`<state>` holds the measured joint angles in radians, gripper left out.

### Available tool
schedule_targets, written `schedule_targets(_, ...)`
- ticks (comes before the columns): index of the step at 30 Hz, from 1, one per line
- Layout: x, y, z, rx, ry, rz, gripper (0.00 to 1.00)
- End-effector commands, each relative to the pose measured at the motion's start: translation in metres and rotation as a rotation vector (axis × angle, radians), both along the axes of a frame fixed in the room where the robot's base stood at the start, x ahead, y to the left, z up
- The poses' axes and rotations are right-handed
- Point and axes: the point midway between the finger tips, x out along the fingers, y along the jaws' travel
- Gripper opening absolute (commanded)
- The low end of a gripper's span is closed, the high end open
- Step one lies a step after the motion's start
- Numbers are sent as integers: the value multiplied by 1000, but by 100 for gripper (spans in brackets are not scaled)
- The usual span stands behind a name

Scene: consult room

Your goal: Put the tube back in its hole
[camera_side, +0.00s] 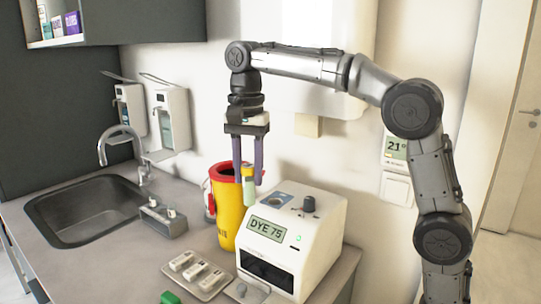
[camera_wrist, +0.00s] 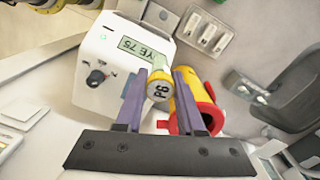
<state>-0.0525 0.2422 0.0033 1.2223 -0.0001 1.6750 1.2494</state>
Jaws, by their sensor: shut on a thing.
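My gripper (camera_side: 250,180) points down with its two purple fingers shut on a tube (camera_side: 249,193). The tube is pale green with a yellow cap and hangs roughly upright. In the wrist view the cap (camera_wrist: 159,89) reads "P6" and sits between my fingertips (camera_wrist: 161,78). A white device (camera_side: 292,243) with a display reading "DYE 75" stands at the lower right of the tube. Its top has a blue-grey patch with a dark opening (camera_side: 281,198), just right of the tube's lower end. The tube appears clear of the device. In the wrist view the opening is not visible.
A yellow bin (camera_side: 229,215) with a red rim stands behind the tube, left of the device. A tray (camera_side: 214,287) of white pieces lies in front. A small grey holder (camera_side: 163,222) stands by the sink (camera_side: 86,210). A dark knob (camera_side: 309,204) rises from the device top.

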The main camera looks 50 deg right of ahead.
Motion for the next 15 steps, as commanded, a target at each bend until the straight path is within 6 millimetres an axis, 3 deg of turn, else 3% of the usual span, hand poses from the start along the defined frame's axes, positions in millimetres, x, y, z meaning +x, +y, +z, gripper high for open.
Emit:
schedule_targets(1, -2, 24, -9, 0, 3, 51, 0)
schedule_targets(8, -22, 119, -47, -1, 4, 242, 0)
schedule_targets(15, -70, 205, -87, -2, 3, 437, 0)
